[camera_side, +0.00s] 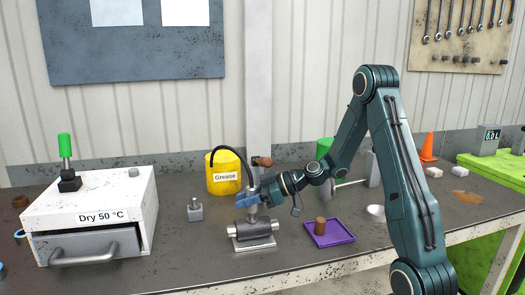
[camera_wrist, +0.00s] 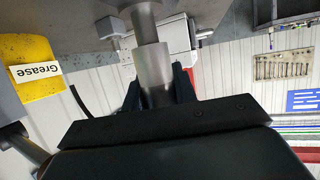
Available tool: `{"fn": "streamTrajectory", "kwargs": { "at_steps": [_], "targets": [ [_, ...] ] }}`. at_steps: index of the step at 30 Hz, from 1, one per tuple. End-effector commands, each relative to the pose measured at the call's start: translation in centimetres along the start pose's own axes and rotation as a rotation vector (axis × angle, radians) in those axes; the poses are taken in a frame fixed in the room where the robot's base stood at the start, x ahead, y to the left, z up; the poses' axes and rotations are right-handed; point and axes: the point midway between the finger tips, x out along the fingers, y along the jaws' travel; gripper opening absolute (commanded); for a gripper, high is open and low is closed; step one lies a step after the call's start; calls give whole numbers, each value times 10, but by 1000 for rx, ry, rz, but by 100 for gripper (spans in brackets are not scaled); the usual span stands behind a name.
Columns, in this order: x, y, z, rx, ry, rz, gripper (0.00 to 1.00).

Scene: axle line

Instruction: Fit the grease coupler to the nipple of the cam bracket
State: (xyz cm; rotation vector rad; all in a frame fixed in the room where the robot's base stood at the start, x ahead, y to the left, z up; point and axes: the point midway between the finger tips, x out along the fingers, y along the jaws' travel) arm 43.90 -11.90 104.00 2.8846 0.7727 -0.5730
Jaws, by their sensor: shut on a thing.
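My gripper (camera_side: 250,198) is shut on the grease coupler, a grey metal cylinder (camera_wrist: 154,68) that stands between the two dark fingers in the wrist view. A dark hose arcs from the yellow grease bucket (camera_side: 224,178) to the gripper. The cam bracket (camera_side: 253,235), a grey block with a horizontal shaft on a flat plate, lies right below my gripper in the side view. In the wrist view a narrower grey post (camera_wrist: 145,22) lines up with the coupler's far end. I cannot tell whether the coupler touches the nipple or sits on it.
A small grey block with a stud (camera_side: 195,211) stands left of the bracket. A purple tray (camera_side: 341,240) holding a brown cylinder (camera_side: 320,225) lies to the right. A white drying oven (camera_side: 90,205) stands at far left. The bench front between oven and bracket is clear.

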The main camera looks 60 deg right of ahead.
Motion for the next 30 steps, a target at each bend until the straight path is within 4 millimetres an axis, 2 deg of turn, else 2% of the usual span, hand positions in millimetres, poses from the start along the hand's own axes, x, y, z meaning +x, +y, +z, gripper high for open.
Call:
{"fn": "streamTrajectory", "kwargs": {
  "at_steps": [30],
  "targets": [
    [8, 0, 20, 0, 1, 0, 2]
  ]
}}
